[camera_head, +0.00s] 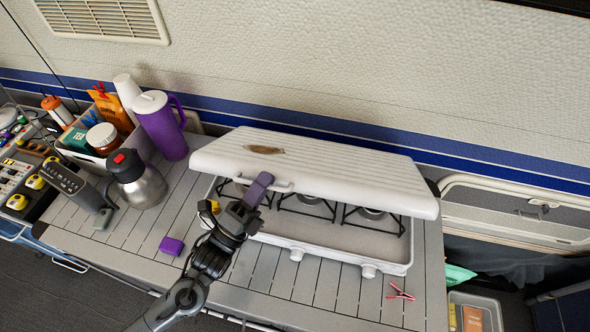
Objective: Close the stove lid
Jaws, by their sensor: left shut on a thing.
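The stove (335,249) is white with several burners under black grates, and stands on the slatted table. Its white ribbed lid (340,175) is tilted partly open above the burners, with a brown mark on top and a handle (285,188) at its front edge. My left gripper (262,190) is at the lid's front edge by the left part of the handle, shut on the handle. Its purple finger shows; the exact contact is partly hidden. The arm covers the stove's front left corner.
A purple jug (162,128), a steel kettle (140,182) and a box of supplies (85,150) stand left of the stove. A purple block (171,245) and a red clothespin (400,292) lie on the slatted table (330,295). The wall is close behind.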

